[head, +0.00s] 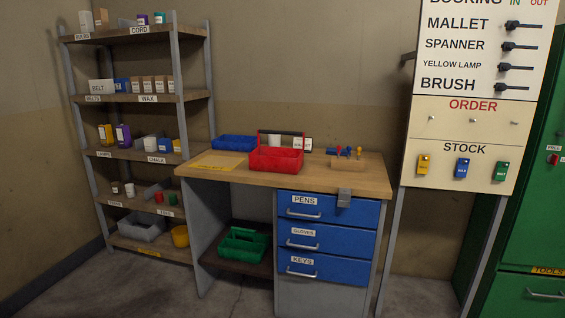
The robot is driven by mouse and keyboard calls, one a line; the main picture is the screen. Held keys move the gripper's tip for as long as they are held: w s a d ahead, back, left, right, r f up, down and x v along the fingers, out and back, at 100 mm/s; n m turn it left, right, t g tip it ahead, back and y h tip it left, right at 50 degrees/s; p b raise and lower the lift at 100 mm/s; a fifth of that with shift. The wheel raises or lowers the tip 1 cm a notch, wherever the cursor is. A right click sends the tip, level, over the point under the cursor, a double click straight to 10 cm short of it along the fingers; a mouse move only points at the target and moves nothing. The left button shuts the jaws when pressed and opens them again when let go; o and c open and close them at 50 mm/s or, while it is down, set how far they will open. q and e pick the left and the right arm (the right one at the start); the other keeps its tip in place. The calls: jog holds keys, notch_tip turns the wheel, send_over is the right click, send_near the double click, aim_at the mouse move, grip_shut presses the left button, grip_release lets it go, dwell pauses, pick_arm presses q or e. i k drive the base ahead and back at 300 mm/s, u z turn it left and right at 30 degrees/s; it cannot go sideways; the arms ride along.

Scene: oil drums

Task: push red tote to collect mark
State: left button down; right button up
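The red tote (276,160) sits on the wooden workbench top (345,178), near its middle, with a dark handle bar showing above it. The collect mark looks to be the yellow patch (213,163) with dark lettering on the left part of the bench top; the lettering is too small to read surely. The tote stands to the right of the patch, apart from it. Neither of my grippers is in view.
A blue tote (234,142) stands behind the yellow patch. A wooden block (347,163) with coloured-handled tools is right of the red tote. A green tote (244,244) sits on the lower shelf. A loaded shelf rack (130,99) stands left.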

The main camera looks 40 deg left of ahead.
aim_at(274, 160)
jog(key=u, duration=0.75)
jog(key=i, duration=0.5)
jog(key=z, duration=0.9)
jog(key=i, duration=1.4)
jog(key=u, duration=0.25)
